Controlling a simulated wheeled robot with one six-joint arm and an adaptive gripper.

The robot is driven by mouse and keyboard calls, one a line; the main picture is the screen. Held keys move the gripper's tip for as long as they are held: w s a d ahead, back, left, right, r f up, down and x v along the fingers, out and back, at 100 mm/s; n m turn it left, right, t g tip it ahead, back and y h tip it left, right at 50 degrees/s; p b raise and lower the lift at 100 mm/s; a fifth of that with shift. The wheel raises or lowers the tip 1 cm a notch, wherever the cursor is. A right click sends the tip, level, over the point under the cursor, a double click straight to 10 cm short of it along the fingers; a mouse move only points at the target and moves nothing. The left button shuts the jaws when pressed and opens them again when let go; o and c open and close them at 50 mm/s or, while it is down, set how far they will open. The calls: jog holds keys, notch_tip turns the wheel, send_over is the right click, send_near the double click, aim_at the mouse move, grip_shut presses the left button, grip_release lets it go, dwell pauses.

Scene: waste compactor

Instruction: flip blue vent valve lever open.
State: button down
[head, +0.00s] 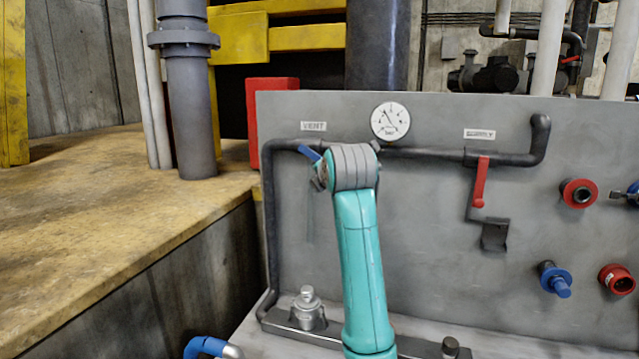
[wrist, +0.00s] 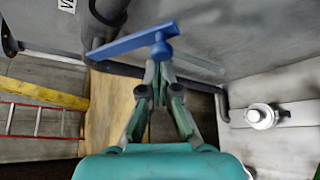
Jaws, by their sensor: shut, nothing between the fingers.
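The blue vent valve lever (wrist: 125,43) extends left from its round blue hub in the wrist view. In the head view only a short, tilted piece of the lever (head: 308,153) shows below the VENT label (head: 314,126), with the rest hidden by my arm. My gripper (wrist: 160,70) is shut and empty, its fingertips just below the blue hub in the wrist view. I cannot tell whether they touch it. My fingers are mostly hidden behind my wrist in the head view.
The grey panel (head: 430,270) carries a round gauge (head: 390,121), a red supply lever (head: 480,182) hanging down, and red and blue fittings at right. A dark pipe (head: 270,230) runs down its left side. A metal fitting (head: 308,311) stands below. A yellow-brown ledge (head: 100,220) lies left.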

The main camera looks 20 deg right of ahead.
jog(key=shift+s+d+r+n, duration=0.15)
jog(key=shift+d+r, duration=0.05)
jog(key=shift+r, duration=0.4)
jog(key=shift+s+d+r+n, duration=0.1)
jog(key=shift+d+r, duration=0.1)
jog(key=shift+r, duration=0.45)
jog(key=shift+s+d+r+n, duration=0.15)
jog(key=shift+d+r, duration=0.05)
jog(key=shift+r, duration=0.5)
jog(key=s+a+r, duration=0.1)
jog(key=s+a, duration=0.4)
jog(key=s, duration=0.3)
jog(key=shift+r, duration=0.15)
